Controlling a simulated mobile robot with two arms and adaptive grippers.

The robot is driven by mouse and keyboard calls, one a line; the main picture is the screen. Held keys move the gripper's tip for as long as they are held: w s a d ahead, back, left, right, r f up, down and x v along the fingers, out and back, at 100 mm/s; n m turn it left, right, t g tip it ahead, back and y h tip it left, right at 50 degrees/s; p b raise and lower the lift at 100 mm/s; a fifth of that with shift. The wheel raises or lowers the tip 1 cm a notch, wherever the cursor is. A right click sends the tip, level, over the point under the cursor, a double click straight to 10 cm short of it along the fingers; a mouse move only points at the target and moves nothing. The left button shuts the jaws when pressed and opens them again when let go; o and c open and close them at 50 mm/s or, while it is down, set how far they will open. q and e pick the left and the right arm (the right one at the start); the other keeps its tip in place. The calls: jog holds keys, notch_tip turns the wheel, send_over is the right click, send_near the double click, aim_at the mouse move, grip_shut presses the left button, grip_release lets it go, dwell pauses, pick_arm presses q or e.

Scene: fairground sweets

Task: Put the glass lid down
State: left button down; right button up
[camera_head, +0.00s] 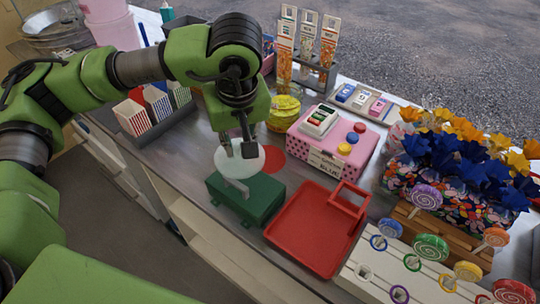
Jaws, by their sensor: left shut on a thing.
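The glass lid (246,165) is a pale, see-through round disc. My left gripper (238,148) is shut on it from above, with the fingers pointing down at its upper part. The lid appears in front of the counter, just above the green box (245,203) in the picture; I cannot tell how high it hangs or whether it touches anything. A flat red disc (273,159) lies on the counter, right beside the lid in the picture. My right gripper is not in view.
A red tray (300,240) lies right of the green box. Behind stand a pink cash box (335,145), a yellow tin (283,108) and a rack of tubes (312,72). Striped cartons (132,116) stand left; lollipops (430,247) and paper flowers (460,150) crowd the right.

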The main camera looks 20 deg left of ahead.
pick_arm(q)
jog(key=w+f+b, duration=0.1)
jog(key=w+f, duration=0.2)
jog(key=w, duration=0.1)
jog(key=w+d+f, duration=0.1)
jog(key=w+f, duration=0.2)
jog(key=w, duration=0.1)
jog(key=w+d+f+b, duration=0.1)
jog(key=w+f, duration=0.2)
jog(key=w, duration=0.1)
jog(key=shift+b, duration=0.35)
jog(key=shift+w+f, duration=0.15)
jog(key=shift+f, duration=0.1)
jog(key=b+x, duration=0.1)
jog(key=x, duration=0.2)
jog(key=shift+s+d+f+b, duration=0.1)
jog(key=shift+s+d+b, duration=0.1)
jog(key=shift+d+b, duration=0.15)
jog(key=shift+a, duration=0.1)
jog(key=shift+f, duration=0.1)
jog(key=c, duration=1.8)
grip_release()
jog(key=shift+c, duration=0.2)
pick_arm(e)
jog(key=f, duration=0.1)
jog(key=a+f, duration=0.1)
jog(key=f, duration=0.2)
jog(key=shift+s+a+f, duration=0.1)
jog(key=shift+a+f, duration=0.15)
